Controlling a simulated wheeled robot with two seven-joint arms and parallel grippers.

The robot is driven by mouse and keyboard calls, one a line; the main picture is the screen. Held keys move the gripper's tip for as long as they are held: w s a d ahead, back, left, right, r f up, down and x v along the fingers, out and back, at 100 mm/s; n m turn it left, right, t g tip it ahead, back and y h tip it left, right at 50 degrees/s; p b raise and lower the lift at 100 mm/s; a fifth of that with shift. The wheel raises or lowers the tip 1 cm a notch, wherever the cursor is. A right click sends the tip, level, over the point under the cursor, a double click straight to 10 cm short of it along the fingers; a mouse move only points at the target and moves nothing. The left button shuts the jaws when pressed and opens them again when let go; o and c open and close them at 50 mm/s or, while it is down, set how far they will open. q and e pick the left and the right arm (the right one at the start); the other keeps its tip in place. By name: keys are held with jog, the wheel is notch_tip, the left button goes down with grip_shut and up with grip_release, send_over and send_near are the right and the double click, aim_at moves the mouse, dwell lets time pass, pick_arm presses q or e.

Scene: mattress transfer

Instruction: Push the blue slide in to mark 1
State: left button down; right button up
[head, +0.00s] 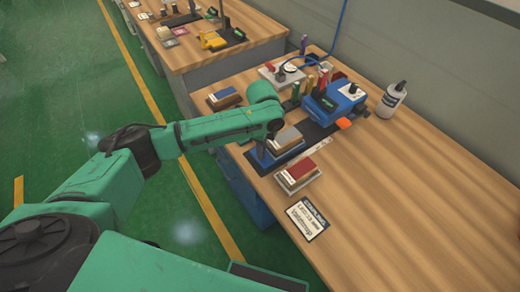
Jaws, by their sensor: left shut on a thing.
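The blue slide (268,161) is at the near left end of a dark rail on the wooden bench, with a grey and brown block (286,138) on top. The rail leads to a blue machine (338,103). My left gripper (263,147) reaches down at the left end of the slide and is shut on it; my wrist hides most of the fingers. A pale strip (288,152) lies along the near side of the rail. Mark 1 cannot be made out at this size. My right gripper is not in view.
A red block on a pale base (298,175) and a printed card (307,219) lie near the front. A blue-topped block (225,98) is behind my wrist. The right part of the bench is clear.

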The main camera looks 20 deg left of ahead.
aim_at(287, 136)
pick_arm(q)
jog(key=w+d+b, duration=0.1)
jog(key=w+d, duration=0.1)
jog(key=w+d+b, duration=0.2)
jog(key=w, duration=0.1)
jog(key=w+d+b, duration=0.1)
jog(key=w+d, duration=0.1)
jog(key=shift+w+f+b, duration=0.15)
jog(key=shift+f+b, duration=0.05)
jog(key=shift+b, duration=0.1)
jog(key=shift+w+d+r, duration=0.1)
jog(key=shift+w+d, duration=0.1)
jog(key=shift+r, duration=0.2)
jog(key=c, duration=0.7)
grip_release()
notch_tip(287, 136, up, 14)
jog(key=shift+r+b, duration=0.25)
jog(key=shift+b, duration=0.45)
